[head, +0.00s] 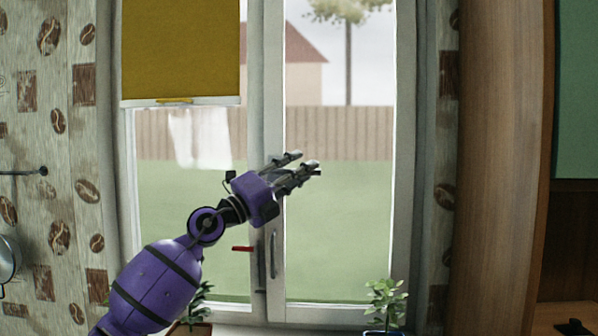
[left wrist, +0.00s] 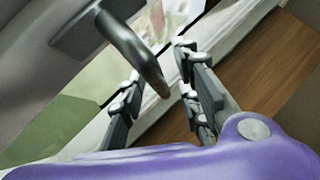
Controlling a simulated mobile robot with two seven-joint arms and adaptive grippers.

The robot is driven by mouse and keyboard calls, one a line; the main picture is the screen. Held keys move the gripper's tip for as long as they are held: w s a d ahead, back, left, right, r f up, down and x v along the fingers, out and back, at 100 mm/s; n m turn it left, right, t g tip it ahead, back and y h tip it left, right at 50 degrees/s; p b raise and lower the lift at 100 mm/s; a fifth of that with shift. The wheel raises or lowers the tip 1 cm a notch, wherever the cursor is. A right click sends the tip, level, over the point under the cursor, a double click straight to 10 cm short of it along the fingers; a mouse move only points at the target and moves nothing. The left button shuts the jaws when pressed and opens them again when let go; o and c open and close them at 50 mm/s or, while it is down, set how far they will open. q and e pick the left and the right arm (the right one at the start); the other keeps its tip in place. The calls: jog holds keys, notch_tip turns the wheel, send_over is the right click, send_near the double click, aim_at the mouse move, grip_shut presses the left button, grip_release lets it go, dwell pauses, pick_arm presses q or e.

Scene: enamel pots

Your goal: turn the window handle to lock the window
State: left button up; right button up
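A grey window handle (head: 274,254) shows on the right sash in the head view, its bar roughly upright. In the left wrist view a dark curved handle (left wrist: 132,48) on a mounting plate reaches down toward the space between my fingertips; I cannot tell whether it is the same handle. My left gripper (head: 303,168) is in front of the window, higher in the picture than the grey handle, fingers pointing right. In the left wrist view its two fingers (left wrist: 158,88) are spread apart, with no clear grip on the handle. My right gripper is not in view.
A small red bar (head: 242,248) sticks out left of the centre frame. A yellow blind (head: 180,50) covers the upper left pane. Potted plants (head: 385,300) stand along the bottom of the window. A wooden cabinet side (head: 500,150) rises at the right.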

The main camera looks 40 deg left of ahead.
pick_arm(q)
grip_shut()
dwell(0.3)
